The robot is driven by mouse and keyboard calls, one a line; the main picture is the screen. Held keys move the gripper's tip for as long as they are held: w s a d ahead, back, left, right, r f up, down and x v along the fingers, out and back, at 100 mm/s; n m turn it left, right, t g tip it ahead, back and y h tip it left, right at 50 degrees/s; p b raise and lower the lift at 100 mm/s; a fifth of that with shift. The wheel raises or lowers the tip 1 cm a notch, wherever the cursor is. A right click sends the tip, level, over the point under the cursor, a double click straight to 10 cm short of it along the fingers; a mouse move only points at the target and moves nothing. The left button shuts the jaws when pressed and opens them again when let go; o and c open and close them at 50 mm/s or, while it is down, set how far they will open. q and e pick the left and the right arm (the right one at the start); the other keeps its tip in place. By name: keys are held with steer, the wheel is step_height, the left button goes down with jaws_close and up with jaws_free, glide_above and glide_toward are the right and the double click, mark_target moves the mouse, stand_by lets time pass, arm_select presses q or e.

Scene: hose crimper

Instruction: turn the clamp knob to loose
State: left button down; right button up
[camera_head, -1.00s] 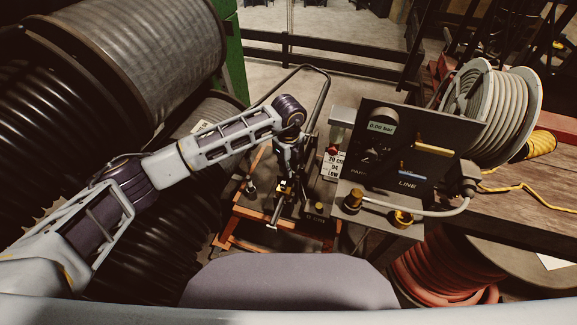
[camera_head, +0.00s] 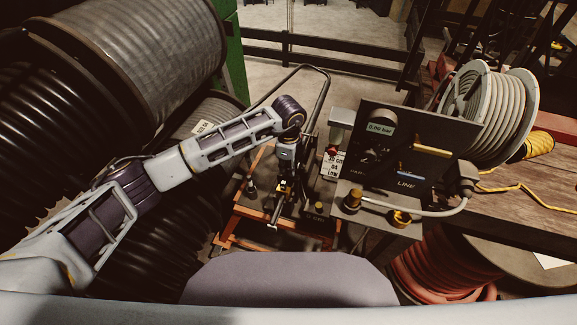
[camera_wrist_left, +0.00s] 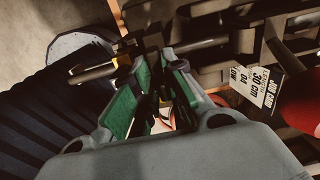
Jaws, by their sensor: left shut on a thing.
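My left gripper (camera_head: 285,187) reaches down onto the clamp on the orange-framed stand. In the left wrist view its green-padded fingers (camera_wrist_left: 152,82) are shut on a small part between them, which I take to be the clamp knob; the fingers hide most of it. A bar with a brass-coloured end (camera_wrist_left: 92,72) lies just beyond the fingertips. In the head view a short pale-ended bar (camera_head: 273,222) sticks out below the gripper. Which way the knob is set cannot be read. My right gripper is not in view.
A black gauge panel (camera_head: 405,145) reading 0.00 bar and a white label (camera_head: 333,164) stand right of the clamp. Large black hose reels (camera_head: 150,60) crowd the left. A grey hose reel (camera_head: 495,110) sits on the wooden bench (camera_head: 525,205) at right.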

arm_select(q)
steer(key=c, duration=1.5)
jaws_free()
steer(key=shift+r, duration=6)
